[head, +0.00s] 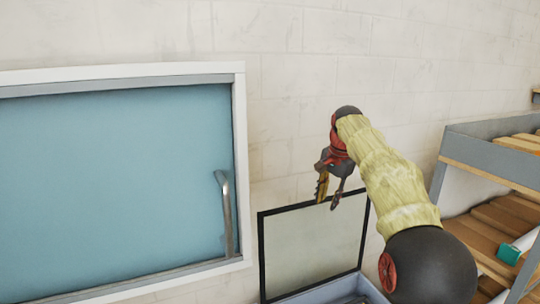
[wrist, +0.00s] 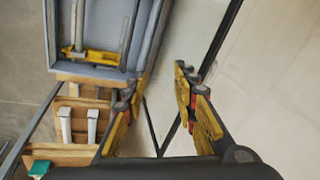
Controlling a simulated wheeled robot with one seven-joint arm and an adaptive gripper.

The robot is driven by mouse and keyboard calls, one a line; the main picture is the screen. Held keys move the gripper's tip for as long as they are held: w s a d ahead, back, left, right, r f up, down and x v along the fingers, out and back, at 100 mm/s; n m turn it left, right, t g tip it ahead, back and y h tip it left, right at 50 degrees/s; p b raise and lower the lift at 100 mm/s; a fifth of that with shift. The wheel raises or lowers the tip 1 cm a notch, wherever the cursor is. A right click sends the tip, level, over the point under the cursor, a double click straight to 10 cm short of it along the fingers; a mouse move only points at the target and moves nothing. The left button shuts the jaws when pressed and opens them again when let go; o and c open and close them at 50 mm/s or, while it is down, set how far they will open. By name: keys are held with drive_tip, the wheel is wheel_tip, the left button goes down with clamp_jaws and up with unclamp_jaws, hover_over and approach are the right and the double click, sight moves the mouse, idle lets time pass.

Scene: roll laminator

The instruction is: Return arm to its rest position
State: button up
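My gripper (head: 329,190) hangs at the end of my raised arm in the head view, in front of a dark-framed pale panel that stands upright. In the wrist view my gripper (wrist: 158,100) has its two yellow and black fingers well apart with nothing between them. It is open and empty. The dark-framed panel (head: 312,245) rises from a grey box-like unit (head: 330,291) at the bottom of the head view. In the wrist view the grey unit (wrist: 63,72) shows at upper left with rollers and a yellow part inside.
A blue panel (head: 115,180) in a white frame with a metal handle (head: 226,215) is on the left wall. A grey shelf rack (head: 487,160) with wooden slats stands at right, close to my arm. A green item (head: 509,254) lies on its lower shelf. Bare wall lies above my gripper.

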drive_tip(key=s+f+n+t+b, duration=0.2)
drive_tip(key=s+f+n+b, duration=0.7)
drive_tip(key=s+f+b, duration=2.6)
drive_tip(key=s+d+f, duration=0.1)
drive_tip(key=s+f, duration=1)
drive_tip(key=shift+n+t+h, duration=0.3)
drive_tip(key=shift+t+h, duration=0.1)
drive_tip(key=shift+s+a, duration=0.1)
drive_tip(key=shift+a, duration=0.05)
